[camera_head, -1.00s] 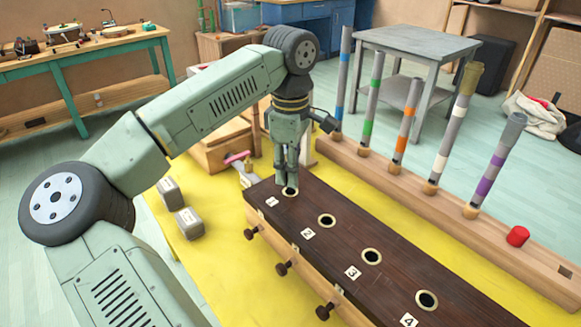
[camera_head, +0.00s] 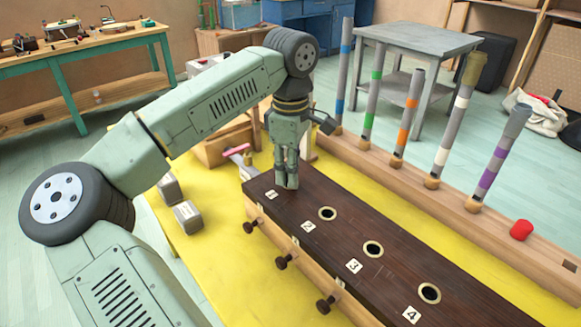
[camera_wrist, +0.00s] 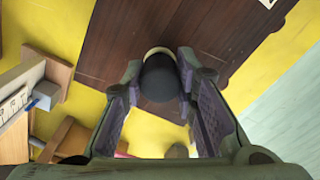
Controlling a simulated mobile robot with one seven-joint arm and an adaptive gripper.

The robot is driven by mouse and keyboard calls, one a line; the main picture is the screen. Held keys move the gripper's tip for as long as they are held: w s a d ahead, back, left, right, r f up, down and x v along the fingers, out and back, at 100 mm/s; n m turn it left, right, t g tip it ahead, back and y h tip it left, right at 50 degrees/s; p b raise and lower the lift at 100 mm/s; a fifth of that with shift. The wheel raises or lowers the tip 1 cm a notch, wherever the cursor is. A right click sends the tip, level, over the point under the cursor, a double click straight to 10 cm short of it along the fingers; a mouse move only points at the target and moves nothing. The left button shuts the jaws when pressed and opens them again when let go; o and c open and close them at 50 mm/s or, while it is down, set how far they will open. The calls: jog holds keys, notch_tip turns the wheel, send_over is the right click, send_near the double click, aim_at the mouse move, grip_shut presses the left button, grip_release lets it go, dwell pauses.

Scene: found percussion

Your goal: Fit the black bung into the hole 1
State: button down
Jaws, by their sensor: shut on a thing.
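The black bung (camera_wrist: 160,80) shows in the wrist view as a dark round shape between the fingers of my gripper (camera_wrist: 160,72), which is shut on it. A pale ring, hole 1's rim (camera_wrist: 157,50), shows just past the bung, so the bung is at the hole; how far in it sits I cannot tell. In the head view my gripper (camera_head: 288,186) points straight down with its fingertips at the dark wooden box's top (camera_head: 340,222), beside the "1" label (camera_head: 271,195). There the fingers hide hole 1 and the bung.
Holes 2 (camera_head: 327,213), 3 (camera_head: 373,249) and 4 (camera_head: 429,293) are open. Wooden pegs (camera_head: 281,262) stick out of the box's front. A rack (camera_head: 437,206) with upright banded tubes stands behind, with a red bung (camera_head: 521,230) on it. Two grey blocks (camera_head: 187,215) lie left.

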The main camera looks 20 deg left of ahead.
jog(key=shift+f+b, duration=0.4)
jog(key=shift+f, duration=0.3)
jog(key=c, duration=1.2)
grip_release()
jog(key=shift+r, duration=0.1)
notch_tip(320, 180, up, 12)
